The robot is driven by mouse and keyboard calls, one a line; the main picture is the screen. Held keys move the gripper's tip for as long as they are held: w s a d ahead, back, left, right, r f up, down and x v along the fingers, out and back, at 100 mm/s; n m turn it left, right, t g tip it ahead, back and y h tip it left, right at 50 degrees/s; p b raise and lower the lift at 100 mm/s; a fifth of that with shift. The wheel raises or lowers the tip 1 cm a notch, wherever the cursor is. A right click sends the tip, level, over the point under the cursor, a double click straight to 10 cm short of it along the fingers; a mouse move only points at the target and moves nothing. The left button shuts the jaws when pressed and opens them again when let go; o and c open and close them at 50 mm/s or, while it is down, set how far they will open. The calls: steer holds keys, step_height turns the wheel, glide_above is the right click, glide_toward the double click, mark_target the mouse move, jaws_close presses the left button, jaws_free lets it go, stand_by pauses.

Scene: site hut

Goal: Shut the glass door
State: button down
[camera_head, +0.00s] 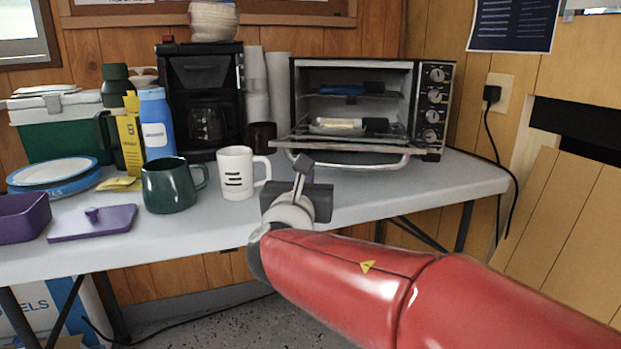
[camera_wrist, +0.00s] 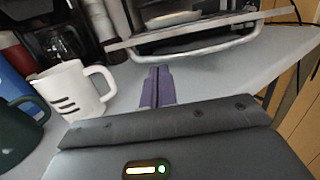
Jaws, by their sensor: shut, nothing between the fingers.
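The toaster oven (camera_head: 432,78) stands at the back right of the table. Its glass door (camera_head: 388,143) is folded down, open, with its metal handle bar along the front edge. The handle (camera_wrist: 200,53) also crosses the top of the wrist view. My gripper (camera_head: 302,162) is shut and empty, over the table just in front of the left end of the door. In the wrist view its closed fingers (camera_wrist: 158,70) point at the handle from the near side. I cannot tell whether they touch it.
A white mug (camera_head: 236,173) and a green mug (camera_head: 171,186) stand left of my gripper. A coffee maker (camera_head: 202,75) and stacked cups (camera_head: 278,88) are left of the oven. Inside the oven are a rack and small items. The table's right end (camera_head: 455,180) is clear.

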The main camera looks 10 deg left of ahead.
mark_target(349, 146)
steer(key=w, duration=0.9)
steer(key=shift+a+r, duration=0.3)
